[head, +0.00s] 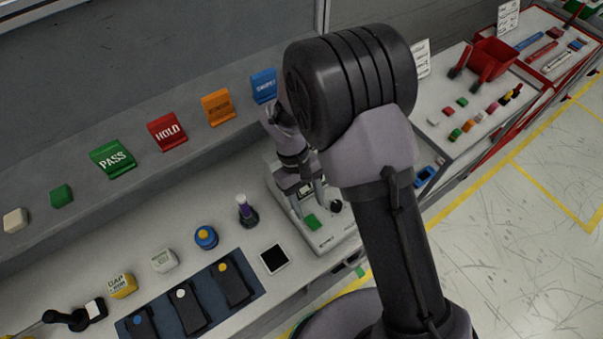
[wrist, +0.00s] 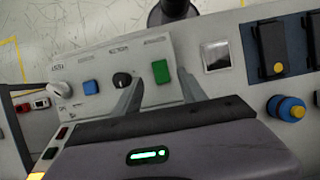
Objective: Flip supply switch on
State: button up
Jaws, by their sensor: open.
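The dashboard module, a pale grey box (head: 327,236), stands on the bench below my gripper (head: 306,195). In the wrist view the module (wrist: 105,60) carries a green block-shaped control (wrist: 160,71), a black knob (wrist: 122,80), a blue block-shaped control (wrist: 90,87) and a white lever-like part (wrist: 62,89). Their labels are too small to read, so I cannot tell which is the supply switch. My gripper (wrist: 157,80) is open and empty, its two fingers apart over the module near the green control and the knob. My arm hides part of the module in the head view.
Left of the module are a dark square pad (head: 274,259), a purple-topped piece (head: 246,210), a blue round button (head: 206,237) and several black rocker-like pieces on a dark blue panel. Coloured signs, including HOLD (head: 167,131), line the ledge behind. A red bin (head: 490,58) stands farther right.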

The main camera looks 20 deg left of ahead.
jog(key=p+v, duration=0.1)
jog(key=v, duration=1)
jog(key=shift+r+p, duration=0.25)
jog(key=shift+p, duration=0.1)
jog(key=shift+w, duration=0.1)
